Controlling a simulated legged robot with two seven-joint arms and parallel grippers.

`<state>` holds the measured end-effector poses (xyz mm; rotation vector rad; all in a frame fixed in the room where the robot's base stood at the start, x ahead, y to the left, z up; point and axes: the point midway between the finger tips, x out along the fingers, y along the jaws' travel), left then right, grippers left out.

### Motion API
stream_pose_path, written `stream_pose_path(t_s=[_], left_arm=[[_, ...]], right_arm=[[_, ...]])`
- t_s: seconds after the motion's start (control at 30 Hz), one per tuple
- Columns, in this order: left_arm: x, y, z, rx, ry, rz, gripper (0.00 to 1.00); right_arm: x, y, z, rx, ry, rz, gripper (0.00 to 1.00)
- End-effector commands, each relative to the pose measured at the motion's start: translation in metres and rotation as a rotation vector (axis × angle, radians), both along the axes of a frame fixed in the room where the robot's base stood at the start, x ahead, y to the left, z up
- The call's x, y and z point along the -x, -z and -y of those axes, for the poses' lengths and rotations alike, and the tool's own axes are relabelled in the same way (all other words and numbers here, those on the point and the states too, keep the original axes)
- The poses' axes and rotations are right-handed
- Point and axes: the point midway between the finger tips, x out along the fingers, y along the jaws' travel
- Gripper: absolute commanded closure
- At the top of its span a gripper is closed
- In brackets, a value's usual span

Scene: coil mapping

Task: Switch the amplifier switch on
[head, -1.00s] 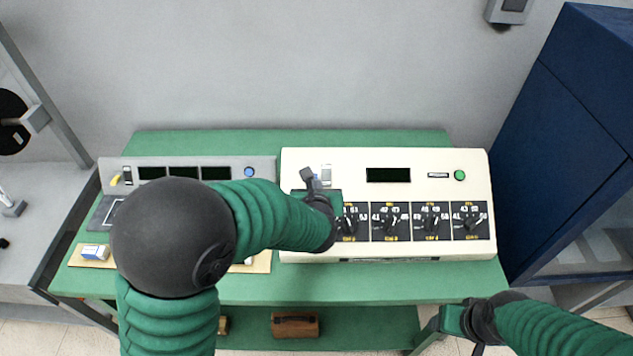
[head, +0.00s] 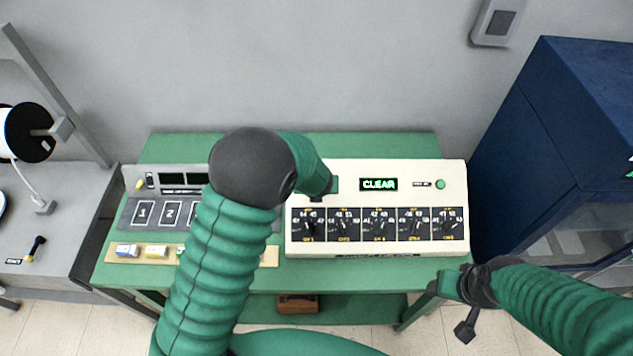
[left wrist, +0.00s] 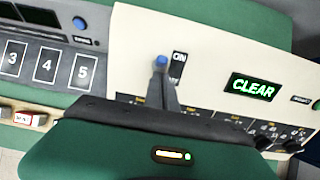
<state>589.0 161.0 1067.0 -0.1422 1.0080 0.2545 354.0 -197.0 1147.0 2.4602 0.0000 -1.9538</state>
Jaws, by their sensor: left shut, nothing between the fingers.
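The amplifier is the cream panel (head: 400,171) on the right of the green bench. Its display (head: 378,184) is lit green and reads CLEAR; it also shows in the left wrist view (left wrist: 253,87). The amplifier switch (left wrist: 160,61) shows a blue tip beside the ON label. My left gripper (left wrist: 164,85) is shut and empty, its fingertips right at the switch; whether they touch it I cannot tell.
A grey console (head: 200,170) with numbered squares stands left of the amplifier. Small blocks (head: 128,250) lie on a strip in front of it. A row of black dials (head: 379,224) lines the amplifier's lower face. A blue cabinet (head: 540,140) stands at the right.

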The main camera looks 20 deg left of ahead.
Motion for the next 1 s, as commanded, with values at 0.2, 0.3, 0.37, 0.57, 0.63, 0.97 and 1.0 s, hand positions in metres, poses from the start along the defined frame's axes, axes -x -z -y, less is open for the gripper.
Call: stream_pose_path(t_s=[0.2,0.3,0.37,0.57,0.63,0.97,1.0], left_arm=[[0.000,-0.006,0.000,0.000,0.000,0.001,1.00],[0.000,-0.012,0.000,-0.001,0.001,0.001,1.00],[0.000,-0.015,0.000,-0.001,0.001,0.001,1.00],[0.000,-0.016,0.000,-0.002,0.000,0.001,1.00],[0.000,-0.016,0.000,-0.002,0.000,0.001,1.00],[0.001,-0.039,0.004,-0.001,-0.001,0.002,1.00],[0.001,-0.047,0.005,-0.001,-0.001,0.002,1.00]], right_arm=[[0.000,-0.006,0.000,0.000,0.000,0.000,0.40],[0.000,-0.011,0.000,0.000,0.000,0.000,0.40],[0.000,-0.014,0.000,0.000,0.000,0.000,0.40],[0.000,-0.015,0.000,0.000,0.000,0.000,0.40],[0.000,-0.015,0.000,0.000,0.000,0.000,0.40],[0.000,-0.038,0.000,0.000,0.000,0.000,0.40],[0.000,-0.045,0.000,0.000,0.000,0.000,0.40]])
